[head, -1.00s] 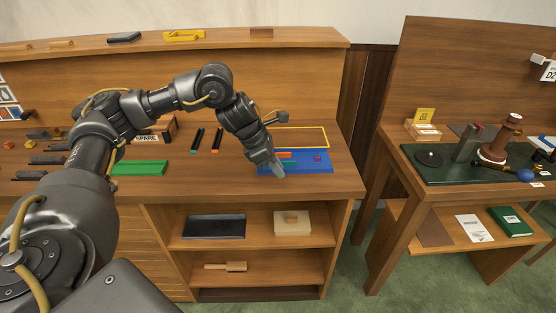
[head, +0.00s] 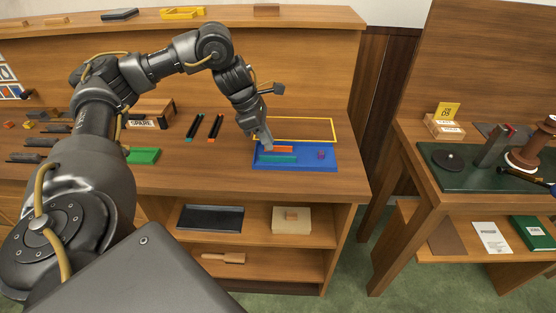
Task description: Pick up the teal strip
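A teal strip (head: 278,158) lies on the blue tray (head: 318,162), just in front of an orange strip (head: 284,149). My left gripper (head: 267,144) points down at the tray's back left, by the left end of the orange strip and behind the teal strip. It looks empty, but its fingers are too small and edge-on to tell whether they are open or shut. Whether it touches the orange strip is unclear. My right gripper is out of view.
A small purple piece (head: 320,155) sits on the tray's right part. A yellow frame (head: 333,131) stands behind the tray. Two black bars with teal and orange ends (head: 194,127) (head: 215,127) and a green block (head: 145,156) lie to the left. The bench front is clear.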

